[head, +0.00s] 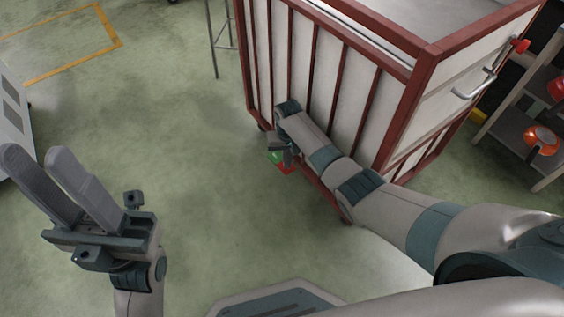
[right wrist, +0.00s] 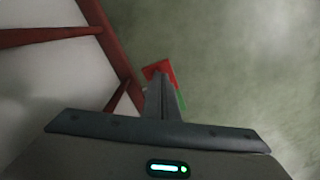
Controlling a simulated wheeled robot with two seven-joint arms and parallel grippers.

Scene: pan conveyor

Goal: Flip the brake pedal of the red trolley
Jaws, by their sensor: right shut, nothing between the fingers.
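The red trolley (head: 355,45) has a dark red frame and white panels. It stands right of centre in the head view. Its brake pedal shows low by the near side as a small part with a red piece (head: 287,169) and a green piece (head: 275,156). My right gripper (head: 287,160) points down at the pedal, shut and empty. In the right wrist view its closed fingertips (right wrist: 160,77) overlap the red piece (right wrist: 159,69), with the green piece (right wrist: 182,99) beside them. Whether they touch it I cannot tell. My left gripper (head: 36,155) is open and empty, away from the trolley.
A shelf (head: 515,115) with orange and red items stands at the right, behind the trolley. A grey cabinet (head: 15,120) is at the left edge. A thin metal stand (head: 212,40) is left of the trolley. The green floor between is clear.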

